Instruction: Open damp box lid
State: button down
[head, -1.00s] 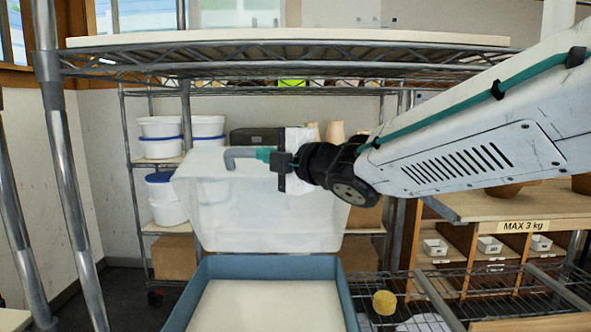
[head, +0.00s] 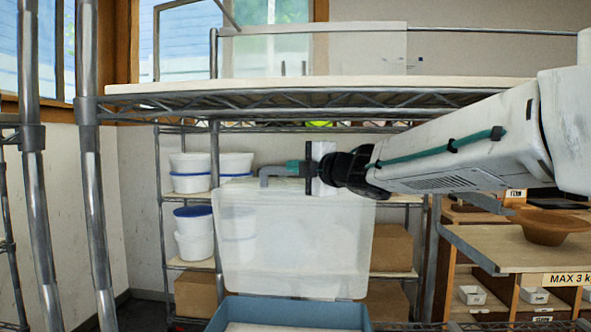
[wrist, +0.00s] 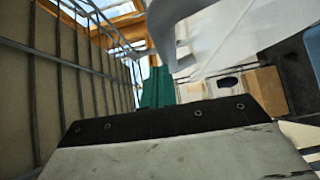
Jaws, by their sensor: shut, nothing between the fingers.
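The damp box is a blue tray (head: 290,312) with a pale inside, cut off at the bottom of the head view. Its translucent lid (head: 295,245) stands raised, roughly upright, above the tray's far edge. A grey bent handle (head: 266,174) is at the lid's top edge. My gripper (head: 292,168) has teal fingers, shut and empty, right beside the handle; I cannot tell whether they touch it. The wrist view shows the fingers (wrist: 157,88) close to the grey handle (wrist: 168,22) and the lid (wrist: 228,38).
A wire shelf with a pale board (head: 300,91) spans just above my arm. Behind the lid stands a rack with white tubs (head: 190,165) and cardboard boxes (head: 392,247). A wooden bench with a brown bowl (head: 550,228) is at right. Metal posts stand at left.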

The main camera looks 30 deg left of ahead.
jog(key=v, duration=0.8)
jog(key=w+d+f+m+t+h, duration=0.45)
jog(key=d+f+m+h, duration=0.25)
jog(key=d+f+m, duration=0.25)
jog(key=s+d+f+m+g+h, duration=0.1)
jog(key=d+f+m+h, duration=0.25)
jog(key=d, duration=0.55)
jog(key=s+d+f+m+h, duration=0.1)
jog(key=d+f+m+h, duration=0.3)
jog(key=d, duration=0.4)
jog(key=s+d+f+m+g+h, duration=0.2)
jog(key=s+d+m, duration=0.1)
jog(key=s+d, duration=0.35)
jog(key=s+d+f+m+g+h, duration=0.1)
jog(key=s+d+f+m+g, duration=0.3)
jog(key=d, duration=0.4)
jog(key=s+d+f+m+g, duration=0.1)
jog(key=s+d+m, duration=0.2)
jog(key=s, duration=0.8)
jog(key=s+d+f+m+g, duration=0.2)
jog(key=s+d+m, duration=0.2)
jog(key=s+d, duration=0.4)
jog(key=s+y, duration=0.1)
jog(key=s, duration=0.2)
jog(key=shift+d, duration=0.2)
